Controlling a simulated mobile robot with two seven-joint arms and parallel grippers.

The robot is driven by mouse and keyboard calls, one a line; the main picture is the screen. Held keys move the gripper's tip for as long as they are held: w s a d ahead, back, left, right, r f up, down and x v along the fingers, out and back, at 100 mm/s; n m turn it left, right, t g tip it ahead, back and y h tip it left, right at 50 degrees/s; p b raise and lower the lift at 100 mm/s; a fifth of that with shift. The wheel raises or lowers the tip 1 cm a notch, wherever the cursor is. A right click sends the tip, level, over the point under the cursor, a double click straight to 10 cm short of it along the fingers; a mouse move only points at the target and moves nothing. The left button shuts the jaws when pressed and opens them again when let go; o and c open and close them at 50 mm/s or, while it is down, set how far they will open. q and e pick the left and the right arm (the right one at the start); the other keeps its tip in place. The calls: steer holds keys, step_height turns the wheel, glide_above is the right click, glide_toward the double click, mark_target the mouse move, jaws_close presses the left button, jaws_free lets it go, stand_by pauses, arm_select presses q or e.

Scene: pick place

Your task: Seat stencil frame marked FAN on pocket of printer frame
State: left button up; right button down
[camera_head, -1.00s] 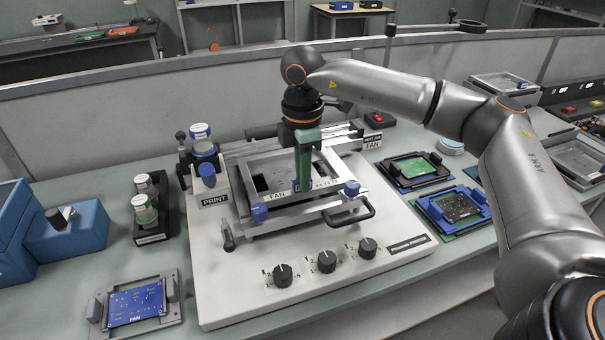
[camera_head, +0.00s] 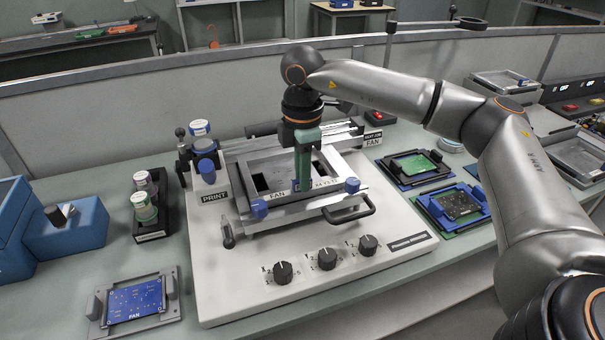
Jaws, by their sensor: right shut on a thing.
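The stencil frame marked FAN (camera_head: 277,196) is a grey metal frame with a white label on its front bar. It lies over the pocket of the printer frame (camera_head: 233,187), between its blue knobs, and looks about level. I cannot tell whether it rests fully down in the pocket. The gripper covers part of the frame's opening. My left gripper is not in view.
The printer base (camera_head: 231,285) has several black dials and a front handle (camera_head: 348,211). A blue FAN board in a grey holder (camera_head: 135,300) lies front left. Jars in a black rack (camera_head: 149,205) stand left. Boards on black (camera_head: 411,168) and blue (camera_head: 452,204) carriers lie right.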

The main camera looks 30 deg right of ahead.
steer(key=shift+f, duration=0.4)
stand_by(0.5)
steer(key=c, duration=0.8)
jaws_free()
steer(key=c, duration=0.3)
steer(key=shift+c, duration=0.2)
steer(key=shift+r, duration=0.1)
steer(key=shift+r+p, duration=2.55)
steer(key=shift+r, duration=0.9)
